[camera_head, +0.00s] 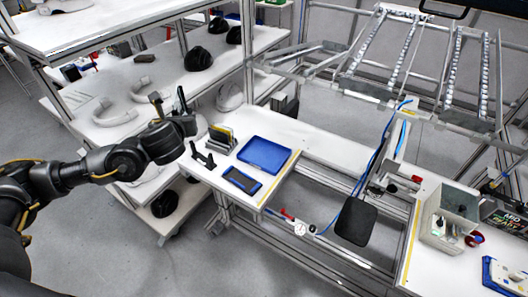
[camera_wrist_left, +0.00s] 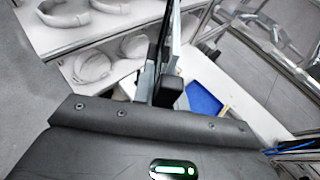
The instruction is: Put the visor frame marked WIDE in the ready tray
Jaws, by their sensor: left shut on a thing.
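My left gripper (camera_head: 172,112) is raised at the left end of the white table, shut on a thin dark plate-like piece (camera_head: 180,98). The piece stands upright and almost edge-on; I cannot read any mark on it. In the left wrist view the gripper (camera_wrist_left: 158,88) holds the same piece (camera_wrist_left: 172,35), which rises out of the top of the picture. A blue tray (camera_head: 264,154) lies flat on the table, its visible floor empty; it also shows in the left wrist view (camera_wrist_left: 205,100). A holder with dark and yellow upright plates (camera_head: 221,137) stands left of the tray. My right gripper is out of view.
Shelves with white and black helmet shells (camera_head: 198,58) stand behind and left.

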